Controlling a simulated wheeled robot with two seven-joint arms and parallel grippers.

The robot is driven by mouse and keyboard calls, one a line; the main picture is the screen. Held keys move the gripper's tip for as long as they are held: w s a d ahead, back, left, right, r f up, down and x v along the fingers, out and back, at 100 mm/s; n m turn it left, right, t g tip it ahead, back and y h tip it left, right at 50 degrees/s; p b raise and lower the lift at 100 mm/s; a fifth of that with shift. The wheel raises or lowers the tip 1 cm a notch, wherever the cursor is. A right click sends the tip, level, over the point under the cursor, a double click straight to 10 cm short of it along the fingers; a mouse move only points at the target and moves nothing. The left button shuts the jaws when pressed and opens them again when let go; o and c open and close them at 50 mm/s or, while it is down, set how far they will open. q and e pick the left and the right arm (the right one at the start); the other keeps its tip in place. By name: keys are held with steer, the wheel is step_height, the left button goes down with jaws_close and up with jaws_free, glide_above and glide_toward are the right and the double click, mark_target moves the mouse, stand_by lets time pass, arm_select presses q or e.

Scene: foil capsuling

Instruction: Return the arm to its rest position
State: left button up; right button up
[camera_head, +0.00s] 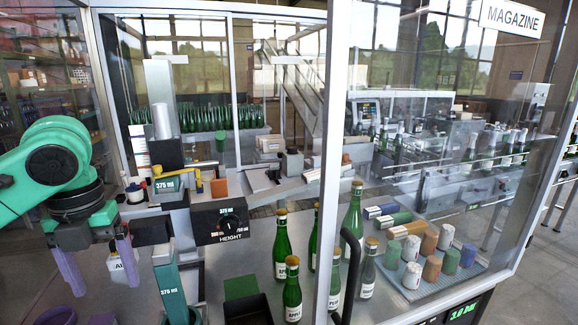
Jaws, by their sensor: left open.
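My left gripper (107,291) hangs at the left of the head view at the end of my green arm. Its two purple fingers point down and stand wide apart, with nothing held between them. Right of it stands a green block labelled 375 ml (172,290), clear of the fingers as far as I can tell. A white box (121,271) shows partly behind the right-hand finger. My right gripper is not in view.
A HEIGHT dial box (219,219) stands right of the gripper. Several green bottles (352,225) stand around the glass enclosure's post. A tray (470,284) of coloured foil capsules lies at the right.

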arm_select(q)
steer(key=w+d+f+n+t+h, duration=0.35)
steer(key=d+f+n, duration=0.85)
steer(key=d+f, duration=1)
steer(key=s+a+f+n+y, duration=0.2)
steer(key=s+a+f+n, duration=0.4)
steer(key=a+n, duration=0.25)
steer(key=s+a+f+n+y, duration=0.1)
steer(key=s+a+f+n, duration=0.55)
steer(key=n, duration=0.35)
step_height(320, 180, down, 27)
steer(key=s+g+b, duration=0.1)
steer(key=g+b, duration=0.1)
steer(key=b, duration=0.4)
steer(key=s+a+f+b, duration=0.1)
steer(key=s+f+b, duration=0.1)
steer(key=s+f, duration=0.6)
steer(key=s+a+f+b, duration=0.1)
steer(key=s+a+f, duration=0.1)
steer(key=s+f, duration=0.7)
step_height(320, 180, down, 2)
steer(key=shift+a+m+g+b, duration=0.25)
steer(key=shift+m+g+b, duration=0.1)
steer(key=shift+m+b, duration=0.1)
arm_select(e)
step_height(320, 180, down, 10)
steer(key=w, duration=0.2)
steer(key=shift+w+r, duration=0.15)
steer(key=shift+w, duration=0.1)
